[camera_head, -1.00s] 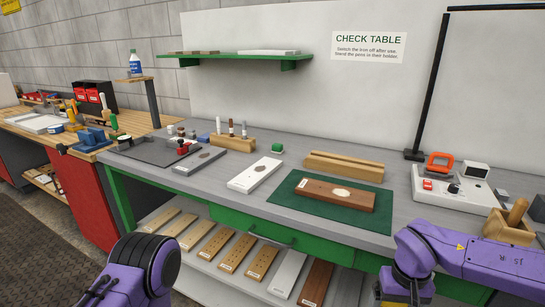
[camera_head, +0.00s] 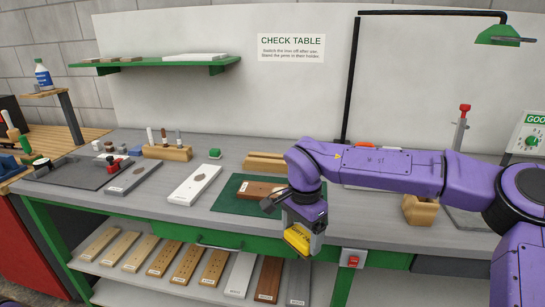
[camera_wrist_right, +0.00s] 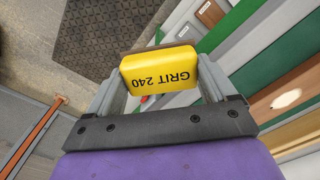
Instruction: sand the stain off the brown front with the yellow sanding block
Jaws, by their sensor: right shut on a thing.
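The brown front (camera_head: 256,189) lies on a green mat (camera_head: 228,204) on the grey bench. Its right part, where the stain would be, is hidden behind my right arm and gripper in the head view. My right gripper (camera_head: 301,228) is shut on the yellow sanding block (camera_head: 296,242), in front of the mat by the bench's front edge. In the right wrist view the yellow block (camera_wrist_right: 160,72) sits between both fingers, its "GRIT 240" print towards the camera. My left gripper is out of view.
A white front (camera_head: 187,192) and a grey front (camera_head: 126,184), each with a dark spot, lie left of the mat. A grooved wooden block (camera_head: 262,161) lies behind it. A pen holder (camera_head: 167,153) stands farther left. A red switch (camera_head: 351,259) is on the bench front.

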